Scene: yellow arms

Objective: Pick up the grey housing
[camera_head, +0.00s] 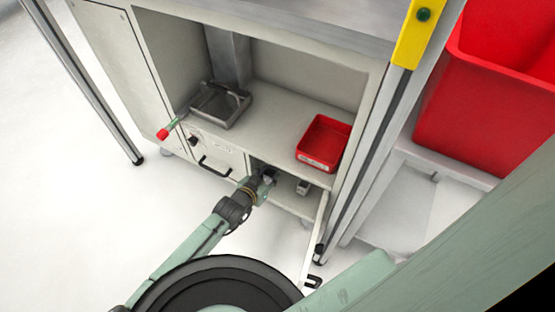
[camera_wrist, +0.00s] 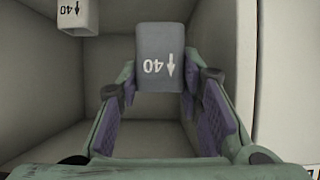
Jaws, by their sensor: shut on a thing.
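The grey housing (camera_wrist: 160,50) is a dark grey block marked "40" with an arrow. In the wrist view it sits between the two fingertips of my gripper (camera_wrist: 160,82), which is shut on it. In the head view my gripper (camera_head: 268,176) reaches into the open lower compartment of the cabinet, and the housing is hard to make out there. A second, lighter block (camera_wrist: 77,14) with the same marking shows at the upper left of the wrist view, apart from my gripper. It appears in the head view as a small block (camera_head: 303,187) inside the compartment.
The compartment's walls (camera_wrist: 35,85) stand close around my gripper. An open door (camera_head: 316,235) stands to its right. On the shelf above are a red bin (camera_head: 324,142) and a grey metal tray (camera_head: 218,105). A closed drawer front (camera_head: 215,155) is to the left.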

